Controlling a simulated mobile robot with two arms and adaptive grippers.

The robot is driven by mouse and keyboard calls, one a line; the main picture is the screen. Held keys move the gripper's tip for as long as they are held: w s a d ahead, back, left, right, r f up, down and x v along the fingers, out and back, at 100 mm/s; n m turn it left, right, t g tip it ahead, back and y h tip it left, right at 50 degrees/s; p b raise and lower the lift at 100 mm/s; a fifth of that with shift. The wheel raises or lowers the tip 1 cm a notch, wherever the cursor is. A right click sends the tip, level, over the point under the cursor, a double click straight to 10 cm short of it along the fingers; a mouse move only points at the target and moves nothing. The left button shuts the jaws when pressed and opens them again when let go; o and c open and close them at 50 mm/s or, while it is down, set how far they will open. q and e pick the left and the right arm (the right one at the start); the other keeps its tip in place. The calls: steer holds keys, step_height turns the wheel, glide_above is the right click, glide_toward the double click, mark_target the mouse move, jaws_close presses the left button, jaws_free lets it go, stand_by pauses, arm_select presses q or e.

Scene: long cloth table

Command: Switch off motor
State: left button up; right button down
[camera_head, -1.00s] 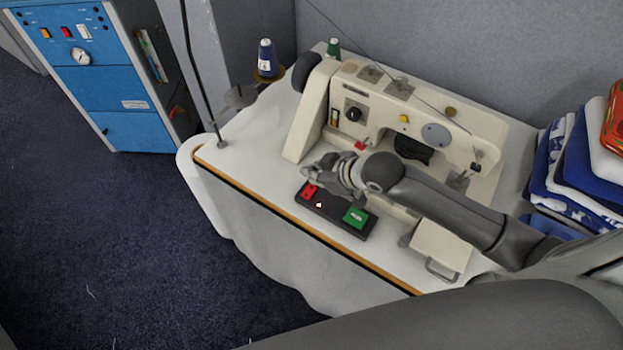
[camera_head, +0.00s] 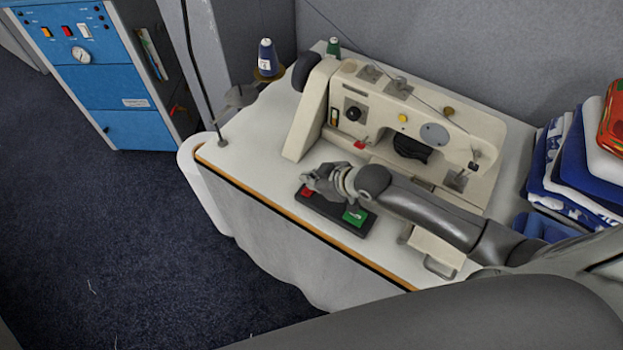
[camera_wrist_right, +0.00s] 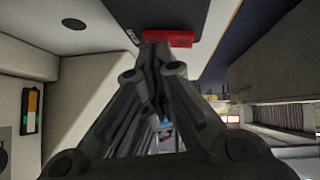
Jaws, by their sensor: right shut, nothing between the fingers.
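A dark switch box with a red button (camera_head: 306,191) and a green button (camera_head: 354,216) sits on the white table (camera_head: 245,165) near its front edge, before a cream sewing machine (camera_head: 440,115). My right gripper (camera_head: 309,181) is shut and empty, low over the box's left end. It partly covers the box and the red button. In the right wrist view, the shut fingertips (camera_wrist_right: 156,45) are at the red button (camera_wrist_right: 180,39) and appear to touch it. No lit light shows on the box. My left gripper is not in view.
A blue thread cone (camera_head: 266,58) stands on a holder at the table's back left. Folded blue and white cloths (camera_head: 575,165) are stacked on the right. A blue cabinet (camera_head: 105,85) stands at far left. The table's left part is clear.

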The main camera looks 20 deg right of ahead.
mark_target(307, 194)
steer(key=shift+s+a+p, duration=0.55)
steer(key=shift+a+p, duration=0.1)
steer(key=shift+r, duration=0.15)
steer(key=shift+w+r+p, duration=0.1)
steer(key=shift+r+p, duration=0.5)
steer(key=shift+p, duration=0.15)
steer(key=r+p, duration=0.3)
steer(key=shift+s+a, duration=0.2)
steer(key=b+v, duration=0.2)
steer(key=v, duration=0.7)
steer(key=shift+s+d+r, duration=0.15)
steer(key=shift+s, duration=0.15)
